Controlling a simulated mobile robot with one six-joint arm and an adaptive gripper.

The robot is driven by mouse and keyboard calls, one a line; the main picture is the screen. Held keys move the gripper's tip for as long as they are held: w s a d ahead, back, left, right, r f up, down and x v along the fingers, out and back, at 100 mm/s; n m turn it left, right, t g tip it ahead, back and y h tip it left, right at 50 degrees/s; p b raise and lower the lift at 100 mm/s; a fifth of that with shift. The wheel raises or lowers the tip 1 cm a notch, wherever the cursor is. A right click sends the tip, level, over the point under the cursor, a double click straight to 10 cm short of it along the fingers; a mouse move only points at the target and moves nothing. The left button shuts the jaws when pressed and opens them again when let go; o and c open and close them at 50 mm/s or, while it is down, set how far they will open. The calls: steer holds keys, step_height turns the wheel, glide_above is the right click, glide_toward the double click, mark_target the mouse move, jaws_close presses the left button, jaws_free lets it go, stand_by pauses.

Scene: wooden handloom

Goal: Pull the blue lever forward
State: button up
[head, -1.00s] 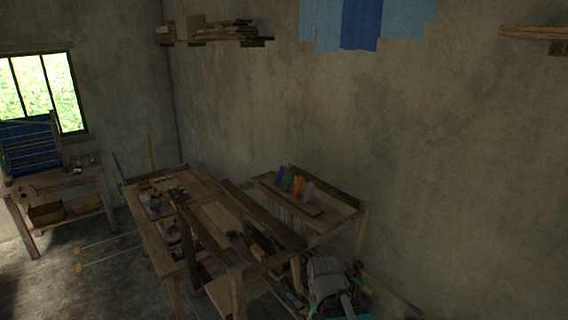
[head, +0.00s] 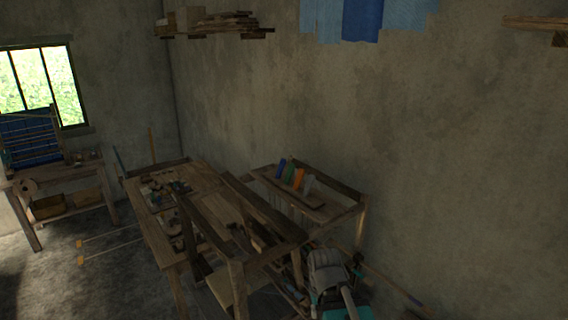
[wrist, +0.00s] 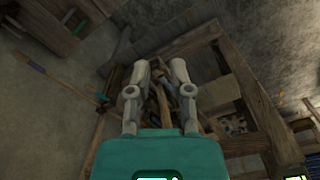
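The blue lever (head: 280,168) stands in a row with a green lever (head: 289,172), an orange lever (head: 298,178) and a pale grey lever (head: 308,184), on the wooden loom (head: 262,181) against the wall. It is the leftmost of the row and looks slightly tilted. In the wrist view my gripper (wrist: 159,68) has its two grey fingers spread, with nothing held between them. In the head view my arm is low and to the right of the levers, well apart from them. I cannot make out the blue lever in the wrist view.
Wooden beams (head: 262,210) and a workbench (head: 205,175) with small items stand left of my arm. Long wooden poles (head: 385,280) lie on the right. A second table (head: 60,180) stands under the window.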

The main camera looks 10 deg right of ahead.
steer(key=shift+f+b, duration=0.35)
steer(key=shift+f, duration=0.2)
jaws_close()
step_height(320, 180, down, 25)
steer(key=b, duration=2.4)
steer(key=shift+a+r+b, duration=0.15)
steer(key=shift+r+b, duration=0.05)
steer(key=shift+b, duration=0.1)
steer(key=shift+s, duration=0.2)
